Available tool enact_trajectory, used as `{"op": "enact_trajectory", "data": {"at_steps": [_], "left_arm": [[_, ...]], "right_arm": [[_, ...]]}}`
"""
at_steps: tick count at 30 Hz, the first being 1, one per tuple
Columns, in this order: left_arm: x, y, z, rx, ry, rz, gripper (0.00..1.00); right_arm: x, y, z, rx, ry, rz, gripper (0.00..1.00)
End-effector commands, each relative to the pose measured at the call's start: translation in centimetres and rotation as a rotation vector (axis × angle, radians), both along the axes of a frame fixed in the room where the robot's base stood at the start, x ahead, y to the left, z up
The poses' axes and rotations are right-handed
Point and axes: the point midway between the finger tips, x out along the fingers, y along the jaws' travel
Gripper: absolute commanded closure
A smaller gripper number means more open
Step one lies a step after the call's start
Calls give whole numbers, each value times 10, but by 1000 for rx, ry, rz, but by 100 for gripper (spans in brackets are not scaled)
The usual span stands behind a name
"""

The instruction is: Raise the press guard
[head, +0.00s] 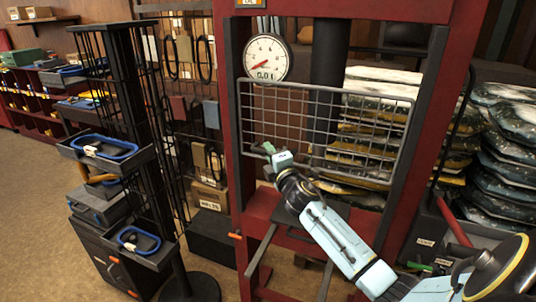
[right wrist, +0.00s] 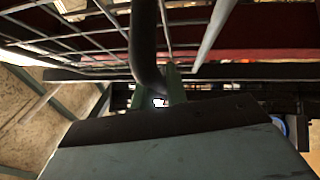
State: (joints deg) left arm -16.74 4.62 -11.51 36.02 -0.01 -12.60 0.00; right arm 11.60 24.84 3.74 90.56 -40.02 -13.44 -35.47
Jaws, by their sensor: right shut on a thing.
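The press guard (head: 328,128) is a grey wire-mesh panel in a metal frame, set across the opening of a red press in the head view. Its mesh also shows overhead in the right wrist view (right wrist: 75,35). My right gripper (head: 268,149) is at the guard's lower left edge. In the right wrist view, its green fingers (right wrist: 158,88) are shut around a dark curved bar (right wrist: 147,45) by the mesh, which looks like the guard's handle. How the bar joins the guard is hard to see. My left gripper is not in view.
The red press frame (head: 228,130) stands around the guard, with a round gauge (head: 267,58) behind its upper left. A black rack (head: 130,130) with trays stands to the left. Stacked bags (head: 510,130) lie to the right. Open floor (head: 30,200) shows at far left.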

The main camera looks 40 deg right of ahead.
Motion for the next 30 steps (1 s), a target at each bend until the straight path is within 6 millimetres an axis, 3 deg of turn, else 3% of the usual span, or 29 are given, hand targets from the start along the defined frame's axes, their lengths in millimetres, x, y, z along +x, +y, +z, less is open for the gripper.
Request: {"op": "enact_trajectory", "data": {"at_steps": [2, 3, 7, 20, 30], "left_arm": [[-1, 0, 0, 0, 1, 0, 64], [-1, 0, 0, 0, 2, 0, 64], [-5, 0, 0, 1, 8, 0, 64], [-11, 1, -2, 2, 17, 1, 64], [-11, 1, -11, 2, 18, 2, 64]], "right_arm": [[1, -1, 4, -4, -7, -2, 100], [1, -1, 4, -4, -7, -2, 82], [1, -1, 3, -3, -5, -2, 65], [-7, 2, -1, -3, 0, 0, 64], [-67, 19, -11, -2, 1, 0, 64]]}}
